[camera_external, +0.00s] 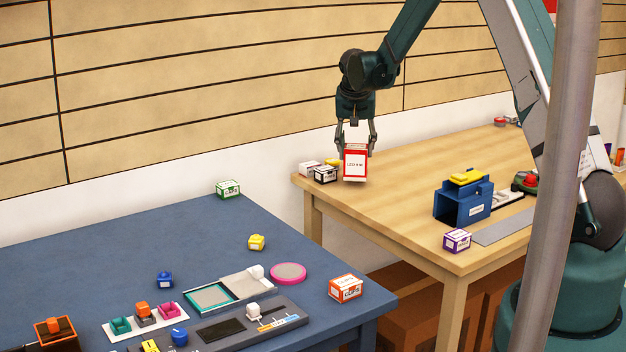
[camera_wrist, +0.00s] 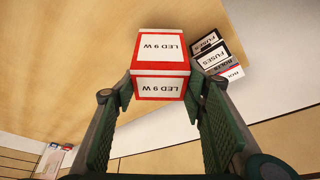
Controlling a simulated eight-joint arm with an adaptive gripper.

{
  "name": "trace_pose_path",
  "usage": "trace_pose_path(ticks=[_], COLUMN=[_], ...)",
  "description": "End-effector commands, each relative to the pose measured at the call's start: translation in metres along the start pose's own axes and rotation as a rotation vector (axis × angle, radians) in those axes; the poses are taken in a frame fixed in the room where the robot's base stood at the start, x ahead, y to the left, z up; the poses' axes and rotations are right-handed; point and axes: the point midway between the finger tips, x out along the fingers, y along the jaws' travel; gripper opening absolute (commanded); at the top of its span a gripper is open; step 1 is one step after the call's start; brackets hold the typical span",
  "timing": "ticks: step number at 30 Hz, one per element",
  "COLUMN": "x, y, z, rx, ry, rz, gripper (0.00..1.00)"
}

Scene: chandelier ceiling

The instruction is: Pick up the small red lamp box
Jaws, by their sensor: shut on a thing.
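The small red lamp box (camera_external: 355,163) is red and white with "LED 9 W" on its face. It is between the fingers of my gripper (camera_external: 356,140) and hangs upright near the left corner of the wooden table (camera_external: 400,180). In the wrist view the lamp box (camera_wrist: 161,65) sits between the fingertips of my gripper (camera_wrist: 160,90), which is shut on it. It looks held above the table, though the exact gap is hard to tell.
Beside the held box are a black-and-white fuses box (camera_external: 325,175), a white-and-red box (camera_external: 308,168) and a yellow one (camera_external: 333,163). A blue holder (camera_external: 463,204) and a purple box (camera_external: 457,240) stand to the right. A blue table (camera_external: 120,252) with several small items is at left.

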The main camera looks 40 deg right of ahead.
Motion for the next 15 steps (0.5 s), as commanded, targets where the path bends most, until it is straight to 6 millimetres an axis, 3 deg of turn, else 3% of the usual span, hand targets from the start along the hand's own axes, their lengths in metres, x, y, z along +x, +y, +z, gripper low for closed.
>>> trace_pose_path(ticks=[15], x=[-0.066], y=[0.0], z=[-0.027], rx=[0.0], ry=[0.0], rz=[0.0], gripper=[0.29])
